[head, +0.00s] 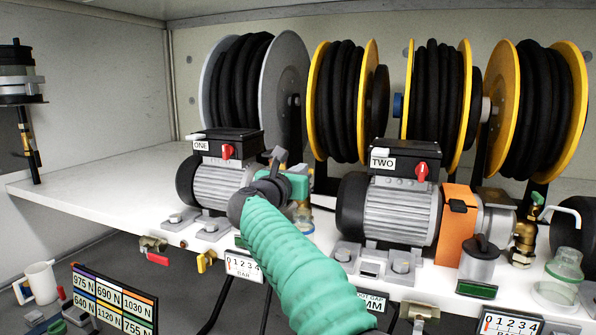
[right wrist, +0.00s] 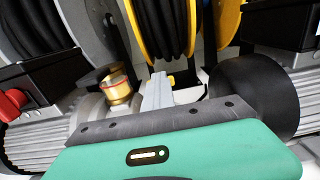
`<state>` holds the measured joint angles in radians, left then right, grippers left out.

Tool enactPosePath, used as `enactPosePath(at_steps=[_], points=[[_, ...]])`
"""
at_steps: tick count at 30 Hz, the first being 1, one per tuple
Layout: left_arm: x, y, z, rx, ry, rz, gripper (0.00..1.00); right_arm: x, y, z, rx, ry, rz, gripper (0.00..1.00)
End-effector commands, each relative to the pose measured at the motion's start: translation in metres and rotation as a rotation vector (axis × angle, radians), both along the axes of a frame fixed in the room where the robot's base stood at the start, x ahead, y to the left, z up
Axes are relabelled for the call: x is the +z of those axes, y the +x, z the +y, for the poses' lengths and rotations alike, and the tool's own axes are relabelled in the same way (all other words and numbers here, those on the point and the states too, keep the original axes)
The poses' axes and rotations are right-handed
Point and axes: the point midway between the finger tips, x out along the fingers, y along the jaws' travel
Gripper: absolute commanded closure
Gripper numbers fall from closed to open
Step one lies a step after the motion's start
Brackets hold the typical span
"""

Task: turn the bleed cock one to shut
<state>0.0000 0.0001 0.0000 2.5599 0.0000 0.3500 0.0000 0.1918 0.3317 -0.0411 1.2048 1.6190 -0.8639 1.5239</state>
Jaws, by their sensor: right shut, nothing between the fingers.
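Pump unit one (head: 222,180), labelled ONE, stands left on the white shelf. My right gripper (head: 278,156) is at its right end, reached over by my teal sleeved arm. It is shut and empty; its grey fingers also show in the right wrist view (right wrist: 158,90). A brass fitting (right wrist: 118,90) with a dark top stands left of the fingers there, apart from them. I cannot tell surely whether it is bleed cock one; in the head view my gripper and arm hide most of that spot. My left gripper is not in view.
Pump unit two (head: 395,210) stands to the right, with a green-handled brass valve (head: 525,237) beyond it. Several hose reels (head: 340,100) stand behind.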

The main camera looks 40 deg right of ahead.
Motion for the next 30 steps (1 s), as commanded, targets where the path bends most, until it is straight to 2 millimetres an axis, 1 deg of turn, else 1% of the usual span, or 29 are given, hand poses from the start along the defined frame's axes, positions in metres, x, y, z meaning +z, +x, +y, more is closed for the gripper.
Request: enactPosePath(at_steps=[6, 8, 18, 21, 30], points=[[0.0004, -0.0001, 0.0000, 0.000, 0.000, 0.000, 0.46, 0.0024, -0.0009, -0.0020, -0.002, -0.005, -0.001, 1.00], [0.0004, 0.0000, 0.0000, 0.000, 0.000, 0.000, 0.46, 0.0024, -0.0009, -0.0019, -0.002, -0.005, -0.001, 0.93], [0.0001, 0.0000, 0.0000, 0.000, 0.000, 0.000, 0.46, 0.0003, -0.0021, -0.0039, -0.008, -0.003, 0.001, 0.48], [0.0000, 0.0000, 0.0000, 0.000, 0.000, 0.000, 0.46, -0.0005, -0.0031, -0.0055, -0.010, -0.001, 0.002, 0.36], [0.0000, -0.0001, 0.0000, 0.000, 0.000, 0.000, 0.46, -0.0007, -0.0046, -0.0079, -0.012, 0.000, 0.001, 0.36]])
